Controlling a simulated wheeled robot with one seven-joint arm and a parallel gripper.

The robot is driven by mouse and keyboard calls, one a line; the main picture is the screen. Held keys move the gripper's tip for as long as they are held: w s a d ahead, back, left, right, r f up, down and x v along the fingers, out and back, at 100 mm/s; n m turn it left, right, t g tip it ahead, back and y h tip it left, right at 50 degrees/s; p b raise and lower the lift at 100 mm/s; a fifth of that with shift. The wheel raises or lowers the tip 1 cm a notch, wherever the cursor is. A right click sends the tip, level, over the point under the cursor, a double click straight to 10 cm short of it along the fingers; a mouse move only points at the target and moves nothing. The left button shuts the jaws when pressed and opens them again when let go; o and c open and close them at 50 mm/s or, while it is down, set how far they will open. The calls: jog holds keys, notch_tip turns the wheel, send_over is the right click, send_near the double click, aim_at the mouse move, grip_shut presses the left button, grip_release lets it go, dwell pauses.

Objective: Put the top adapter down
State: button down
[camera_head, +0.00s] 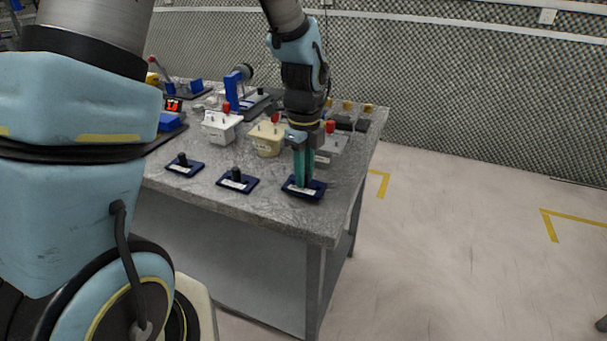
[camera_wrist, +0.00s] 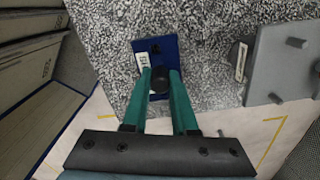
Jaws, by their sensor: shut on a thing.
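An adapter, a dark blue square plate with a black knob and a white label, is at the front right of the grey speckled table (camera_head: 335,228). In the head view its plate (camera_head: 312,193) shows under my gripper (camera_head: 304,182). In the wrist view the adapter (camera_wrist: 168,50) lies between the green fingers of my gripper (camera_wrist: 161,84), which are shut on its black knob. The plate looks level and at or very near the tabletop; I cannot tell whether it touches. Two similar adapters stand to the left, one in the middle (camera_head: 237,182) and one farther left (camera_head: 184,166).
Behind the adapters stand a white box (camera_head: 221,127), a cream box (camera_head: 266,139) and a grey box (camera_head: 331,150), which also shows in the wrist view (camera_wrist: 285,65). More equipment fills the table's back. The table's front edge is close to the held adapter.

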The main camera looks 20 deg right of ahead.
jog(key=shift+f, duration=0.55)
jog(key=c, duration=0.7)
grip_release()
jog(key=shift+f, duration=0.15)
notch_tip(320, 180, up, 12)
jog(key=b, duration=0.1)
jog(key=a+f+n, duration=0.2)
jog(key=a+n, duration=1.1)
jog(key=n, duration=0.1)
jog(key=a+f+n+t, duration=0.1)
jog(key=a+f+n, duration=0.2)
jog(key=a+n, duration=1.1)
jog(key=shift+s+n+t, duration=0.3)
jog(key=shift+s, duration=0.1)
